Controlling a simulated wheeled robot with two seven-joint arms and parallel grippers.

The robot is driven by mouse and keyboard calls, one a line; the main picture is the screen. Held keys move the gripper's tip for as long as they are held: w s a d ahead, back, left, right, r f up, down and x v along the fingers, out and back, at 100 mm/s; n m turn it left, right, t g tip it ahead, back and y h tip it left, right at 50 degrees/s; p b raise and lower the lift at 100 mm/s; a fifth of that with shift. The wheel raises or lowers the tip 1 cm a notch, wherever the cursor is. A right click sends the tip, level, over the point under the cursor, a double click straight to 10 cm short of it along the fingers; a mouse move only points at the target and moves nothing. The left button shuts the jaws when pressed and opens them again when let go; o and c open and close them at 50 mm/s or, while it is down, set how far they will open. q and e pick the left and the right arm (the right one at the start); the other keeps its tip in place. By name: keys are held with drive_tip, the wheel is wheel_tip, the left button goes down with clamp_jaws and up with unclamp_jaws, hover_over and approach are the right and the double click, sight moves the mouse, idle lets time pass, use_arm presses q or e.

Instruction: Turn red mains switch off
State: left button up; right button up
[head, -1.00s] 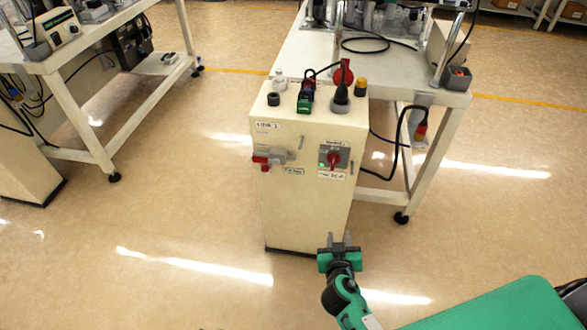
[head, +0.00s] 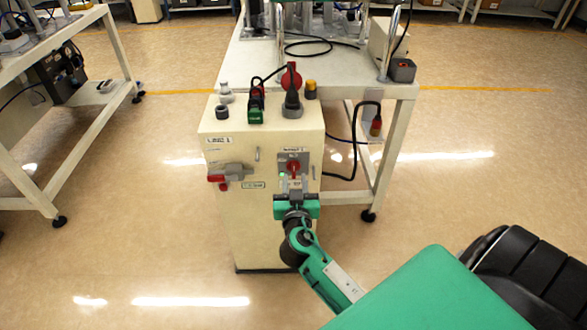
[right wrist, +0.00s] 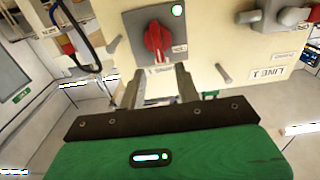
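The red mains switch (head: 293,166) is a red rotary knob on a grey square plate on the front of the cream cabinet (head: 240,225). The right wrist view shows the knob (right wrist: 157,40) large, with a lit green lamp (right wrist: 177,10) at the plate's corner. My right gripper (head: 296,184) is in front of the cabinet, just below the knob in the head view. In the right wrist view its two fingers (right wrist: 161,70) are apart with nothing between them, pointing toward the plate, and the knob lies beyond their tips. My left gripper is not in view.
A grey and red lever switch (head: 227,174) sits left on the same panel. Plugs and buttons (head: 256,108) stand on the cabinet top. A white table (head: 370,75) stands behind, with a black cable (head: 352,140) hanging beside the cabinet.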

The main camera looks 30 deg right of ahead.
sight(294, 167)
drive_tip(key=shift+x, duration=2.35)
clamp_jaws()
